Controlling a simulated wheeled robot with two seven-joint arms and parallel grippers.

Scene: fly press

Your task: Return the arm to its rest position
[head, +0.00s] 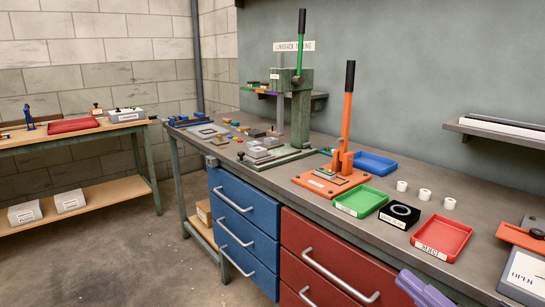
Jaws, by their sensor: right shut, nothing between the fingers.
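Which of the two levers is the arm in the task I cannot tell. My right gripper (422,288), lavender, shows at the bottom edge in front of the red drawers. It is shut and empty, apart from both presses. My left gripper is out of view.
Several white rolls (425,194) stand behind. A wall shelf (490,138) juts above the bench.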

